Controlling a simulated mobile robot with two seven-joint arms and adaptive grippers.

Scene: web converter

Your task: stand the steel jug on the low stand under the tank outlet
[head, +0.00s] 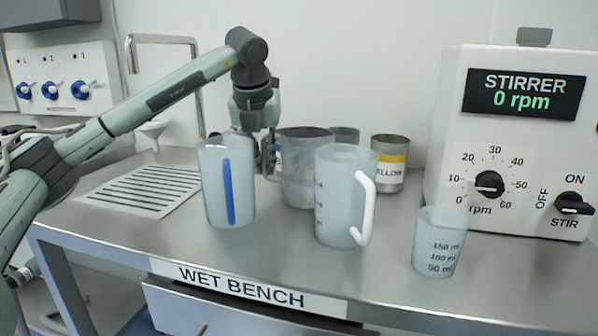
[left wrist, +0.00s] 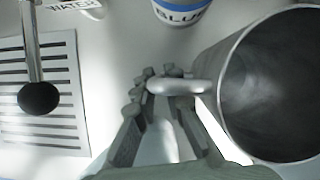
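The steel jug (head: 305,168) stands upright on the bench behind two clear plastic vessels, its lower part partly hidden. In the left wrist view its open round mouth (left wrist: 275,85) is at the right, empty as far as I see. Its handle (left wrist: 180,87) points left, at my left gripper's fingers (left wrist: 158,80). The fingers reach down around the handle; whether they press on it is unclear. In the head view the left gripper (head: 264,165) is just left of the jug. I cannot make out the low stand or the tank outlet. My right gripper is out of view.
A clear beaker with a blue stripe (head: 228,185), a white-handled jug (head: 340,200) and a small measuring cup (head: 440,245) stand in front. A yellow-labelled can (head: 390,165) is behind. The stirrer box (head: 520,140) fills the right. A slotted drain (head: 140,190) and bent tap (head: 165,40) are left.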

